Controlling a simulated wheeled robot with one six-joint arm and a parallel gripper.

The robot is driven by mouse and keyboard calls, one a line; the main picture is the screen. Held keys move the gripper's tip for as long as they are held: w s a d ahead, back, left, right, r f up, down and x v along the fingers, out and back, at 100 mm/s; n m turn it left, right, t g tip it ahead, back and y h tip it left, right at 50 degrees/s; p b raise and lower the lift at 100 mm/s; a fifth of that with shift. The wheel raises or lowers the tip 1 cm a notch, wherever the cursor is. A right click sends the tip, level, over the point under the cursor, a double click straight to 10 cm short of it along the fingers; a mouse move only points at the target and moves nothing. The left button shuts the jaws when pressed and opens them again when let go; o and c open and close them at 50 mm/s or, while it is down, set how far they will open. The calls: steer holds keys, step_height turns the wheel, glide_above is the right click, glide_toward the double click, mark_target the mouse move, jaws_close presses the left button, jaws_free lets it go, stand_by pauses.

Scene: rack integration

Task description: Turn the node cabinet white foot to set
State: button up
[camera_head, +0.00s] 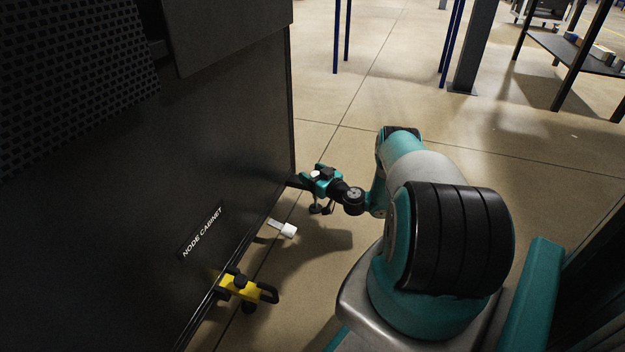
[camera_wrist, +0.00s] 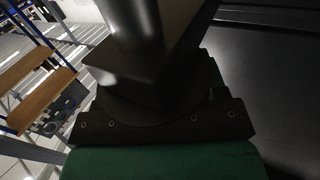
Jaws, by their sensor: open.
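The black node cabinet (camera_head: 120,200) fills the left of the head view, with its name on a label near the lower edge. The white foot (camera_head: 289,231) sticks out from under the cabinet's lower edge, low over the floor. My gripper (camera_head: 297,182) is at the cabinet's far lower corner, beyond the white foot and apart from it. It is open; its fingers are small and dark against the cabinet, and I see nothing held. In the wrist view, dark hardware of my own arm blocks the middle, and the white foot does not show.
A yellow foot (camera_head: 243,288) with a black handle sits nearer along the same cabinet edge. The floor (camera_head: 335,270) right of the feet is clear. Blue posts (camera_head: 337,40), a dark column (camera_head: 472,50) and a table (camera_head: 580,55) stand far behind.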

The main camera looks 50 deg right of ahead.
steer(key=c, duration=0.9)
steer(key=shift+r+m+h+p, duration=0.15)
steer(key=shift+m+h+p, duration=0.15)
steer(key=shift+h+p, duration=0.25)
